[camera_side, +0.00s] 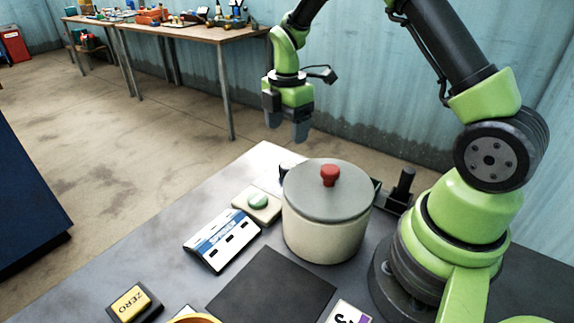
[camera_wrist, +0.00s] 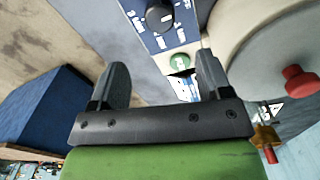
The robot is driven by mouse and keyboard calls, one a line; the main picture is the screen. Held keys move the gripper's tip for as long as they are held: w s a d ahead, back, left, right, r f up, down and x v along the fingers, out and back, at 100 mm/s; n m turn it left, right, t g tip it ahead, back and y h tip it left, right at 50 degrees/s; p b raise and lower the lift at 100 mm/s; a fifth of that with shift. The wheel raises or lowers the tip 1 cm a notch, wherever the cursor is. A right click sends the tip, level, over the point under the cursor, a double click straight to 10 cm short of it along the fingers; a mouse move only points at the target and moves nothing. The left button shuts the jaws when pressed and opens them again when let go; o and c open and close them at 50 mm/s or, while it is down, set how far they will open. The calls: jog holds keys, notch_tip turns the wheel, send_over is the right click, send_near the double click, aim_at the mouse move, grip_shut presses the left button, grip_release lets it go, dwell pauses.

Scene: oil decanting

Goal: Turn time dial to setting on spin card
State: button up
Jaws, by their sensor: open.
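The time dial (camera_wrist: 160,18) is a round black knob with a light pointer mark, on a blue panel with white markings, near the top of the wrist view. In the side view the dial is mostly hidden behind the pot. My gripper (camera_side: 287,128) is open and empty, in the air above and beyond the table's far corner. In the wrist view its fingers (camera_wrist: 162,64) are spread apart, with the dial ahead of them and not touched. A white card (camera_side: 345,313) with a dark figure and purple edge is cut off at the bottom; I cannot tell if it is the spin card.
A pot with grey lid and red knob (camera_side: 329,174) stands beside the green button (camera_side: 257,201). A white-and-blue slotted block (camera_side: 222,240), a dark mat (camera_side: 272,287) and a yellow ZERO block (camera_side: 132,302) lie nearer. A black upright handle (camera_side: 403,184) stands right of the pot.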

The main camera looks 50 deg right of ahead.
aim_at(287, 165)
notch_tip(287, 165, down, 10)
jog(key=shift+f, duration=0.2)
dwell(0.3)
jog(key=c, duration=0.9)
